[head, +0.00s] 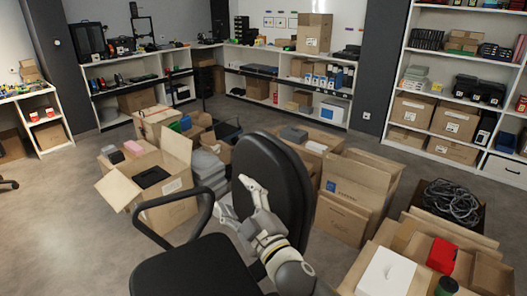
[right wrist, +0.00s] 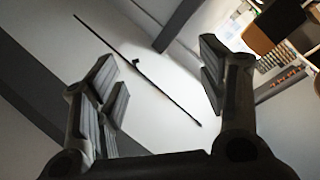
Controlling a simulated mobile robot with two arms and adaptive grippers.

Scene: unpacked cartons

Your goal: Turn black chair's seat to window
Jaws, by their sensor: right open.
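The black chair stands in the lower middle of the head view. Its tall backrest (head: 290,165) is upright on the far right side of the seat (head: 185,270), which runs off the bottom edge. A looped armrest (head: 180,232) rises at the seat's left. My right gripper (head: 232,196) is open, in front of the backrest and above the seat; I cannot tell whether it touches the backrest. In the right wrist view its fingers (right wrist: 158,75) are spread with nothing between them. The chair's base is hidden. No window shows. My left gripper is out of view.
Open cartons crowd the chair: one (head: 160,195) at left, another (head: 350,195) at right, and a carton with a coiled cable (head: 452,200). A white box (head: 386,273) is at front right. Shelves line the walls. Bare floor (head: 50,220) is free at left.

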